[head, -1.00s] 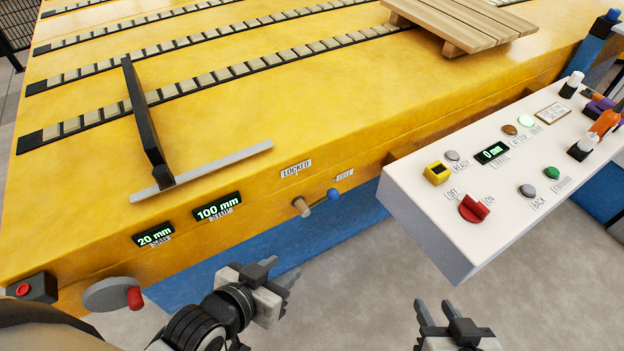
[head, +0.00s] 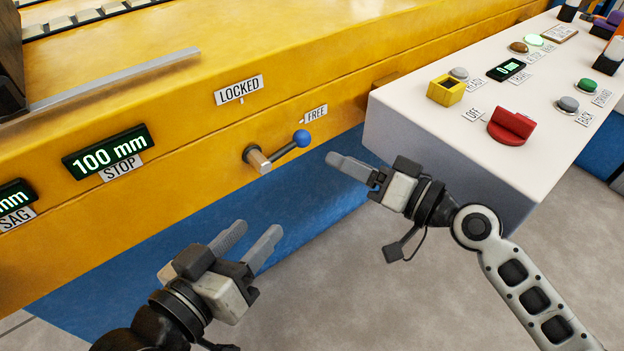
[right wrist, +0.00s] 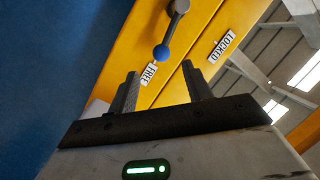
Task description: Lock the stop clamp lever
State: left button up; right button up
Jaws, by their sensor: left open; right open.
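The stop clamp lever (head: 284,151) sits on the yellow machine's front face, with a grey pivot and a blue ball knob (head: 301,138). It points right and slightly up, toward the FREE label (head: 315,114). The LOCKED label (head: 239,90) is above the pivot. My right gripper (head: 346,168) is open, empty, below and right of the knob and apart from it. In the right wrist view the knob (right wrist: 162,53) shows beyond and between the open fingers (right wrist: 162,85). My left gripper (head: 250,240) is open and empty, below the lever.
The white control console (head: 430,140) with a red switch (head: 511,126) and a yellow block (head: 446,90) stands right of the lever, close to my right gripper. A STOP display (head: 105,151) reads 100 mm at left.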

aim_at(309, 142)
jog(key=shift+y, duration=0.4)
jog(key=x, duration=0.8)
jog(key=shift+w+d, duration=0.1)
jog(key=shift+d, duration=0.05)
grip_shut()
